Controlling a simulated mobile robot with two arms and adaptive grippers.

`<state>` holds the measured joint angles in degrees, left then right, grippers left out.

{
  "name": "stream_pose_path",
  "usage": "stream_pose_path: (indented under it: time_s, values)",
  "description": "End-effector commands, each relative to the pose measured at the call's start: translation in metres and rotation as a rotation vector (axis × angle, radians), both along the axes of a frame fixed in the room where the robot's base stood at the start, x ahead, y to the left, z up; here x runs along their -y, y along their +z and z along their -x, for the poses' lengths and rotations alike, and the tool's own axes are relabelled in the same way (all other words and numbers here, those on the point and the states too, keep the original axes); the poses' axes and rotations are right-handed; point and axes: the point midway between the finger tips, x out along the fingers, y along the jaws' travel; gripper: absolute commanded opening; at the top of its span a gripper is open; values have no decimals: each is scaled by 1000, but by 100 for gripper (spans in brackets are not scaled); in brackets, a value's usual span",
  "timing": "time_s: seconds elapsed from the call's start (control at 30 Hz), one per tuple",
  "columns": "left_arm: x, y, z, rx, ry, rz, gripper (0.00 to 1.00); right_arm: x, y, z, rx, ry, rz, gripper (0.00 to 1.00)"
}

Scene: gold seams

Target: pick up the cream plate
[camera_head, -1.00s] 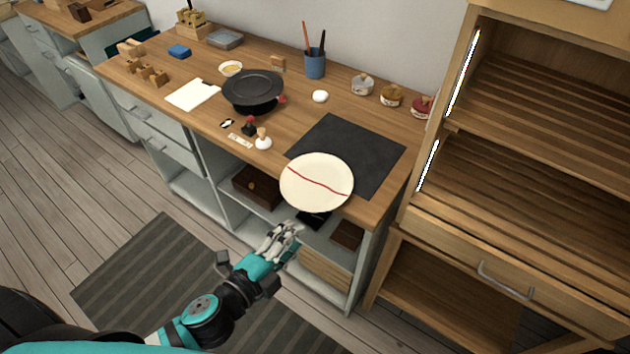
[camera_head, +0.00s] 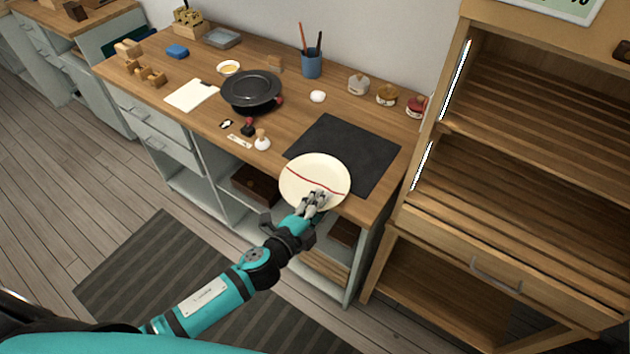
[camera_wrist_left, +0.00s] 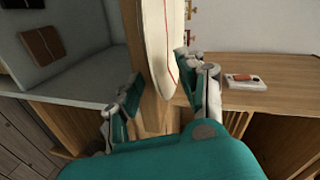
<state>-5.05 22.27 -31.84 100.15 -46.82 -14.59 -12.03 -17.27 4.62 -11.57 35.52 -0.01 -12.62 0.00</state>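The cream plate (camera_head: 312,172), with a dark red line across it, lies at the front edge of the wooden counter, partly over the dark mat, its near rim jutting past the edge. In the left wrist view the plate (camera_wrist_left: 158,40) appears nearly edge-on between the fingers. My left gripper (camera_head: 318,197) is at the plate's near rim, with fingers over its upper face. In the left wrist view the gripper (camera_wrist_left: 160,78) is open, one finger on each side of the rim; the right finger is close to the plate, and contact is unclear. My right gripper is out of view.
The dark mat (camera_head: 352,148) lies behind the plate. Open shelves lie below the counter; a wooden rack (camera_head: 530,130) stands right.

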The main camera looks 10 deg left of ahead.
Motion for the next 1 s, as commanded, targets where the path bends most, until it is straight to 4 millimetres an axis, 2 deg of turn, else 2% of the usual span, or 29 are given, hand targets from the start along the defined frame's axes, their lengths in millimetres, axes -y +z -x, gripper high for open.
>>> stream_pose_path:
  time_s: [0.13, 0.43, 1.0]
  values:
    - [0, 0, 1, -1, 0, 0, 39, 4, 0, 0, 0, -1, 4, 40]
    - [0, -1, 1, -1, 0, 0, 0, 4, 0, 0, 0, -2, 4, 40]
    - [0, -2, 2, -6, 0, 2, 0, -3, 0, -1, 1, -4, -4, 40]
